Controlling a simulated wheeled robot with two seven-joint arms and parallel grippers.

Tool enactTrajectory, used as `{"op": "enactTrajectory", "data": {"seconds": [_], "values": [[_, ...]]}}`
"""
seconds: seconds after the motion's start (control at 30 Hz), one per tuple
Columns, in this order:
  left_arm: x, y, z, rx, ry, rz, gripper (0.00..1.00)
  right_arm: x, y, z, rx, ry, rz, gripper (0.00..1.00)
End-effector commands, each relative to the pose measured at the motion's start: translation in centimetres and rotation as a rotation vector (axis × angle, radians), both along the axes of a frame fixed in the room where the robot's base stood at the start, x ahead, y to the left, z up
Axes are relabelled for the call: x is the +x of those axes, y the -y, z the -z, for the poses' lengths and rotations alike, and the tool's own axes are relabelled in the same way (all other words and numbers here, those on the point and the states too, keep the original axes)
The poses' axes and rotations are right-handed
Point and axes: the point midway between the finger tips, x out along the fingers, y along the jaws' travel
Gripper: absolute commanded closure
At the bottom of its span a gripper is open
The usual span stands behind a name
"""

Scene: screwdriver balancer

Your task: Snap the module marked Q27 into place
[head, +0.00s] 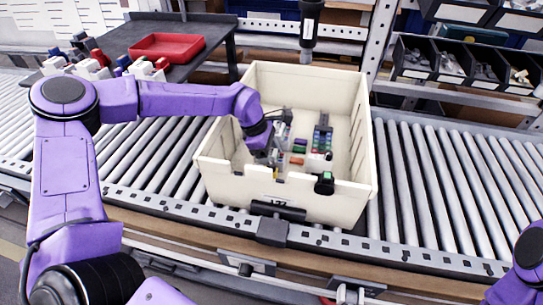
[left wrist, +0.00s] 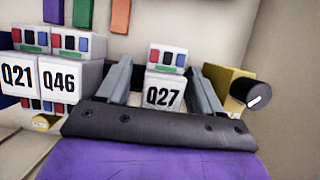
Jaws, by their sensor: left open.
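The white module marked Q27 (left wrist: 163,92) stands between the two fingers of my left gripper (left wrist: 158,70) in the left wrist view. The fingers are open, one on each side of it; I cannot tell whether they touch it. In the head view my left gripper (head: 272,155) reaches down into a cream bin (head: 220,178) on the conveyor, among small modules. The Q27 mark cannot be read there. White modules marked Q21 (left wrist: 17,75) and Q46 (left wrist: 60,80) stand to the left in the wrist view. My right gripper is not in view.
A yellow block with a black round knob (left wrist: 251,93) is right of the fingers. The bin walls stand close around my left gripper. A black tool (head: 310,25) hangs behind the bin. A red tray (head: 167,46) and more modules are on the dark table. Rollers right of the bin are clear.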

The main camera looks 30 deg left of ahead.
Motion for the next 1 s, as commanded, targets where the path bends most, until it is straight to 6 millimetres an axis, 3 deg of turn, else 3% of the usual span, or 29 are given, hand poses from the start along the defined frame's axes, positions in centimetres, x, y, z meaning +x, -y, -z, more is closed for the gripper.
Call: {"op": "enactTrajectory", "data": {"seconds": [0.07,0.17,0.4,0.6,1.0], "values": [[-0.4,-0.1,0.4,0.002,-0.013,0.002,0.28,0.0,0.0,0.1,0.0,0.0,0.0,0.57],[-0.4,-0.5,-0.8,0.001,-0.008,0.0,0.28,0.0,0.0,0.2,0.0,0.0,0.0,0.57],[-0.8,-2.6,-6.4,-0.001,0.002,-0.002,0.28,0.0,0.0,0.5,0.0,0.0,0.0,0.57],[-1.2,-3.7,-9.3,0.0,0.001,-0.001,0.28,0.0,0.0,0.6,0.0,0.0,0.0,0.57],[-1.2,-3.9,-10.1,0.0,0.001,0.0,0.28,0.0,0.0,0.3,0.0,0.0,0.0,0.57]]}}
